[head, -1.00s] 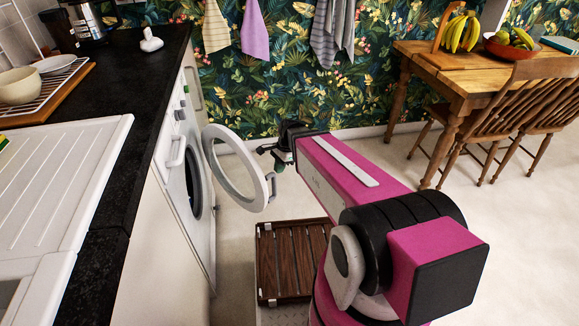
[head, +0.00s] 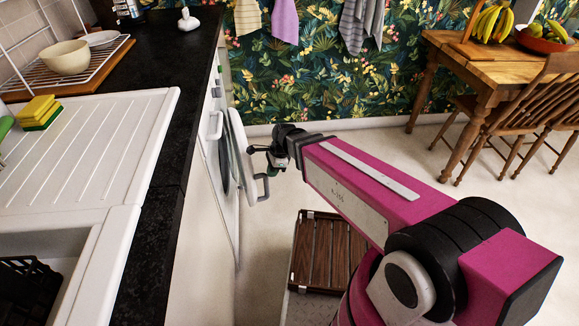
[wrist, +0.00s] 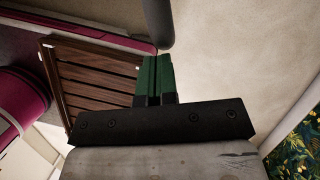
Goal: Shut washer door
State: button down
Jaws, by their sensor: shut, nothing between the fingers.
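The washer door (head: 238,140) is a white ring in the head view, seen nearly edge-on. It stands partly open at a small angle to the washer front (head: 224,160), with the dark drum opening partly visible behind it. A handle (head: 264,187) sticks out from the door's lower right edge. My gripper (head: 256,150) is on the outer side of the door, its tips at or very close to the ring; contact is unclear. In the wrist view its green fingers (wrist: 155,78) are together and hold nothing.
A black counter (head: 190,90) with a white sink unit (head: 90,150) runs along the left. A wooden table (head: 480,72) and chairs (head: 500,130) stand at the right, with open floor between.

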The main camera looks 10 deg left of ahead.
aim_at(252, 181)
jog(key=s+a, duration=0.1)
jog(key=a, duration=0.1)
jog(key=s+a, duration=0.3)
jog(key=a, duration=0.1)
jog(key=shift+s+a, duration=0.15)
jog(key=shift+a, duration=0.1)
jog(key=shift+d, duration=0.1)
